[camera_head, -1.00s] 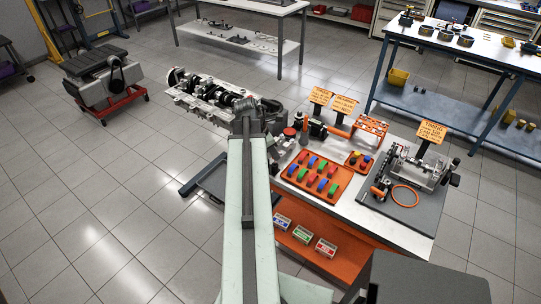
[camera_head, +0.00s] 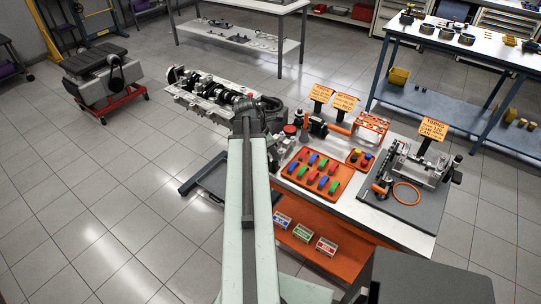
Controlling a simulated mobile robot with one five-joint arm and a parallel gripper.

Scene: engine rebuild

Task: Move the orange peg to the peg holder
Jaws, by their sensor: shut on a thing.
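My arm reaches up the middle of the view, and its dark wrist and gripper (camera_head: 266,105) are at the far end, beside the engine block and the left edge of the workbench. The fingers are mostly hidden by the wrist. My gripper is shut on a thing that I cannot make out. No orange peg can be told for sure. A small orange tray (camera_head: 349,161) with a few coloured pieces lies on the bench. An orange rack with holes (camera_head: 372,122) stands behind it. I cannot tell which one is the peg holder.
A large orange tray (camera_head: 302,184) holds several red, blue and green pieces. A grey mat (camera_head: 408,215) carries a metal assembly and an orange ring (camera_head: 407,194). Orange signs (camera_head: 345,102) stand at the bench's back. An engine block (camera_head: 205,95) is left of my wrist.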

